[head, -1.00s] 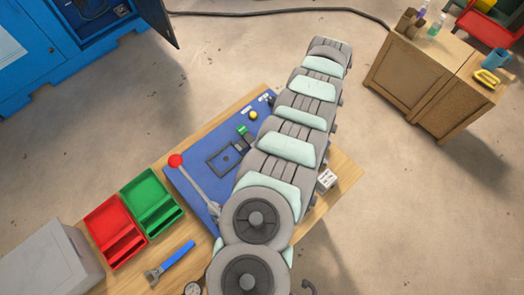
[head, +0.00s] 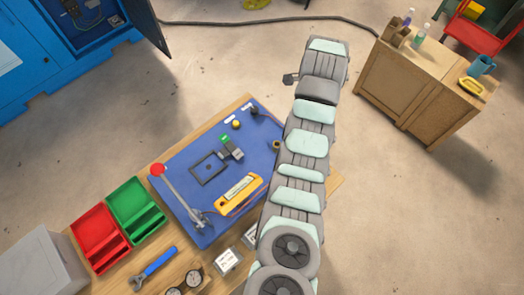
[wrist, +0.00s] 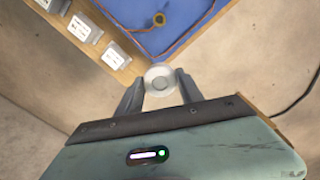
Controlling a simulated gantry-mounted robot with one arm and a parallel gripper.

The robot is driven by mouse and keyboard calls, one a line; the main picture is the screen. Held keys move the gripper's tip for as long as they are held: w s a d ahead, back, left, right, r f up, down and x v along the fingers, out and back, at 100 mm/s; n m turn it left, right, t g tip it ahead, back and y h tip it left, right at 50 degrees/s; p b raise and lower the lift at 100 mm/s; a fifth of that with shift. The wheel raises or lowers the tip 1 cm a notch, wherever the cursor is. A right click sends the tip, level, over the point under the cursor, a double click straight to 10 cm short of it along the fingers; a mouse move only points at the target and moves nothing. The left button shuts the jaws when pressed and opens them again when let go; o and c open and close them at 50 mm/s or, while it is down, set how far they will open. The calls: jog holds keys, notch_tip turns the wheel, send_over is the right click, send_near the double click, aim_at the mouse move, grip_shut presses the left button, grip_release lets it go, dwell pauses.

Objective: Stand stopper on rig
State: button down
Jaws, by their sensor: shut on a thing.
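In the wrist view my gripper (wrist: 160,88) is shut on a pale, round, translucent piece with a ring-shaped top, which looks like the stopper (wrist: 160,75). It is held between the fingertips, with bare floor behind it beyond the table edge. The blue board (head: 180,170), which seems to be the rig, lies on the wooden table left of my arm. My arm hides the gripper and stopper in the head view.
The board carries a red-knobbed lever (head: 178,190), a dark rectangular frame (head: 208,168) and a yellow device (head: 240,195). White labelled boxes (head: 228,261), a blue-handled tool (head: 152,268) and red (head: 98,238) and green (head: 138,210) trays lie nearby.

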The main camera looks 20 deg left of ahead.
jog(key=shift+f+b, duration=2.3)
jog(key=shift+f, duration=6.2)
jog(key=shift+f+b, duration=0.5)
jog(key=shift+f, duration=1.05)
jog(key=shift+f, duration=0.2)
jog(key=c, duration=0.7)
grip_release()
jog(key=shift+c, duration=0.2)
jog(key=shift+r, duration=0.15)
